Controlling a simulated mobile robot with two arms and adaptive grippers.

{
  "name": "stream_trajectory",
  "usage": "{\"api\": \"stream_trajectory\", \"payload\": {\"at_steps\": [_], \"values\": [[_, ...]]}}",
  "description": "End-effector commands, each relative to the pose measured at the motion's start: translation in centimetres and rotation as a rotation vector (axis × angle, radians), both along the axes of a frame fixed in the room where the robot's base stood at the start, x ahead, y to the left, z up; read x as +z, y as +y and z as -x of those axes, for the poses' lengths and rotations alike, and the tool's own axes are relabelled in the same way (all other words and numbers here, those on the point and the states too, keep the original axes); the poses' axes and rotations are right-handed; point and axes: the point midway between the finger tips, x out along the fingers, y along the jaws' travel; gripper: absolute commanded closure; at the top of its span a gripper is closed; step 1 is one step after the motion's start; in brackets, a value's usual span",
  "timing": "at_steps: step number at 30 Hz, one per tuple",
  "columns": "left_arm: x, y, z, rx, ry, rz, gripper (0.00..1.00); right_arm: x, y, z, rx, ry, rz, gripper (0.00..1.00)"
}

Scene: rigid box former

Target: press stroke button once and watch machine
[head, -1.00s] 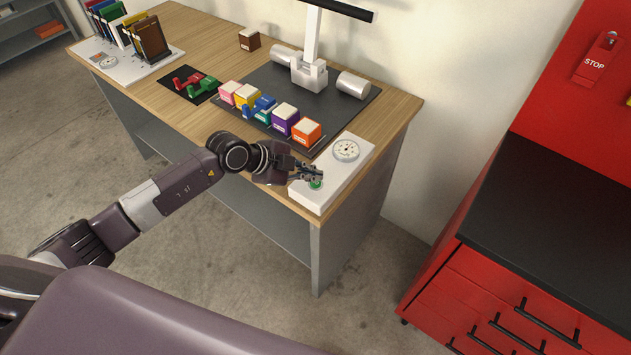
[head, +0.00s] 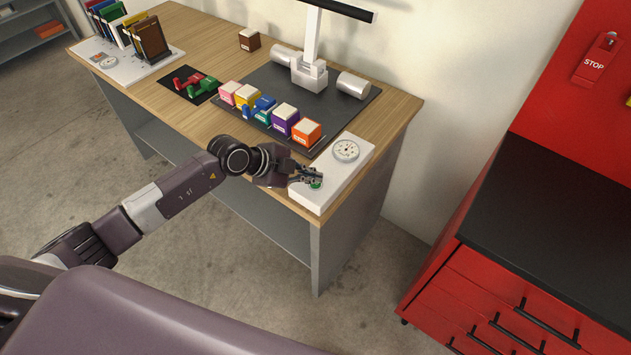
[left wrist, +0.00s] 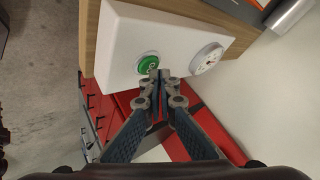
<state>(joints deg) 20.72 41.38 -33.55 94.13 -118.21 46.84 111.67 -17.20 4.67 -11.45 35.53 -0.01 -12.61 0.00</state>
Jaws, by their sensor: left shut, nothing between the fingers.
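The green stroke button (head: 315,185) sits on a white control box (head: 330,195) at the bench's front right corner. The machine (head: 309,75) has a white column and silver cylinders on a dark plate. My right gripper is not in view.
A round gauge (head: 346,150) is on the same box. A row of coloured boxes (head: 285,120) lies along the machine plate's front edge. Red and green pieces (head: 195,84) lie on a black mat. A red cabinet (head: 500,290) stands right, with floor between.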

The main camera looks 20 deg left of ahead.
Motion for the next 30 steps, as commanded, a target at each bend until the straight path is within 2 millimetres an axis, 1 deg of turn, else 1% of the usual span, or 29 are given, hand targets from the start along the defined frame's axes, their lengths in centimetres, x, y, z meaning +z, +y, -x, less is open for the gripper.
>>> {"api": "stream_trajectory", "payload": {"at_steps": [11,30], "values": [[-0.15,-0.03,0.01,-0.001,0.000,0.001,1.00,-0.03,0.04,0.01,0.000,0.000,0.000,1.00],[-0.98,-0.04,0.04,0.000,0.001,0.000,1.00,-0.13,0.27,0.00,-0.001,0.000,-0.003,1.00]]}}
